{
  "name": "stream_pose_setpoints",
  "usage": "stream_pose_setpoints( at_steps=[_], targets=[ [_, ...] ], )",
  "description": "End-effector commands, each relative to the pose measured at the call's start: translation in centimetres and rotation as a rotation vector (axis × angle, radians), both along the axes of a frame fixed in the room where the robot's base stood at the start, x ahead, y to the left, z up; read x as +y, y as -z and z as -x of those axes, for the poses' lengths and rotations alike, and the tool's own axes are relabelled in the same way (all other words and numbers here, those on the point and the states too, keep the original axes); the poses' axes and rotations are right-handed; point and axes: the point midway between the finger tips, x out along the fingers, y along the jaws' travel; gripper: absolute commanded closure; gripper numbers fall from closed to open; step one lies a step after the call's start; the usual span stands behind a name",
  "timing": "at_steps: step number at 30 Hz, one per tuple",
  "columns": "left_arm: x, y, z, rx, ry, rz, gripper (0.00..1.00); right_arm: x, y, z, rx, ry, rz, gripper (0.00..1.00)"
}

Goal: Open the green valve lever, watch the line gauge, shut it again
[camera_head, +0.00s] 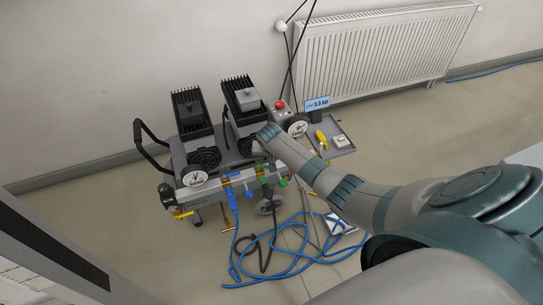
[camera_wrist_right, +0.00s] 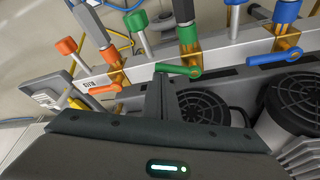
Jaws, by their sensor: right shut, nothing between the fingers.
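The green valve lever (camera_wrist_right: 178,70) lies on a brass valve body in the right wrist view, roughly along the grey rail. My right gripper (camera_wrist_right: 158,82) is shut and empty, its fingertips close to the lever's left end; I cannot tell whether they touch. In the head view my right gripper (camera_head: 259,166) is above the rail, partly hidden by my wrist. A small blue display marked as a line reading (camera_head: 317,103) stands behind the machine; its digits are too small to read surely. My left gripper is not in view.
An orange lever (camera_wrist_right: 104,89) and a blue lever (camera_wrist_right: 275,58) flank the green one. A round gauge (camera_head: 194,178) sits at the rail's left, another (camera_head: 298,127) by a red button (camera_head: 280,105). Blue hose (camera_head: 285,252) lies on the floor. A radiator (camera_head: 378,50) is behind.

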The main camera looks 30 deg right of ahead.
Motion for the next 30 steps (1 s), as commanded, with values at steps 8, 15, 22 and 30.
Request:
stream_pose_setpoints(
  at_steps=[8, 15, 22, 30],
  targets=[
    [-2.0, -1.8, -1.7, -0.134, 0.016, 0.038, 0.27, 0.8, -0.3, 0.9, 0.003, 0.182, -0.004, 1.00],
    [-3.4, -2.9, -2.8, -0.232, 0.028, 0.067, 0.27, 1.6, -0.1, 1.7, 0.003, 0.410, -0.005, 1.00],
    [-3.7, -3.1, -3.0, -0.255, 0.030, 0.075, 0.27, 2.6, 0.1, 2.3, 0.003, 0.628, -0.003, 1.00],
    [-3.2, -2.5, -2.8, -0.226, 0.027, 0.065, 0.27, 3.8, 0.2, 2.7, 0.002, 0.880, -0.003, 1.00]
  ],
)
